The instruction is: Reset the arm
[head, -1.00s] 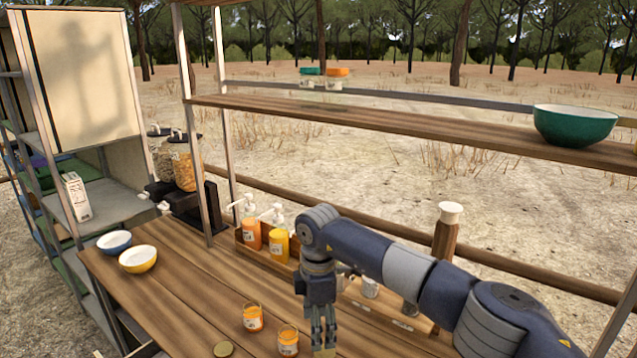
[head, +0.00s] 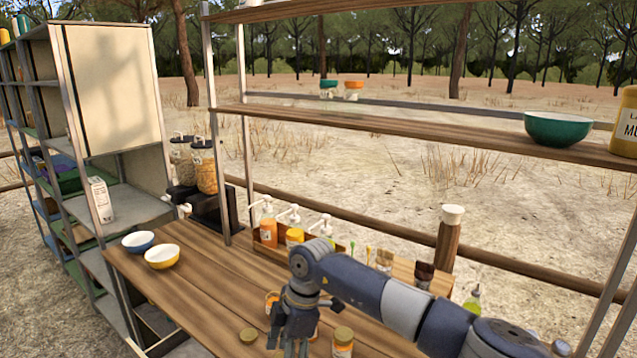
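My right arm comes in from the right over the wooden counter (head: 205,290). Its gripper (head: 289,343) points down above the counter's front part, fingers apart, with nothing visible between them. An orange jar (head: 271,299) is partly hidden behind the gripper. Another jar just right of the fingers is mostly covered. A lidded jar (head: 343,342) stands further right at the bottom edge. I cannot tell whether the fingers touch a jar. My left gripper is not in view.
A blue bowl (head: 138,241) and a yellow bowl (head: 162,257) sit at the counter's left. Pump bottles (head: 268,224) stand in a rack behind the arm. A shelf (head: 400,131) with a green bowl (head: 557,129) spans above.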

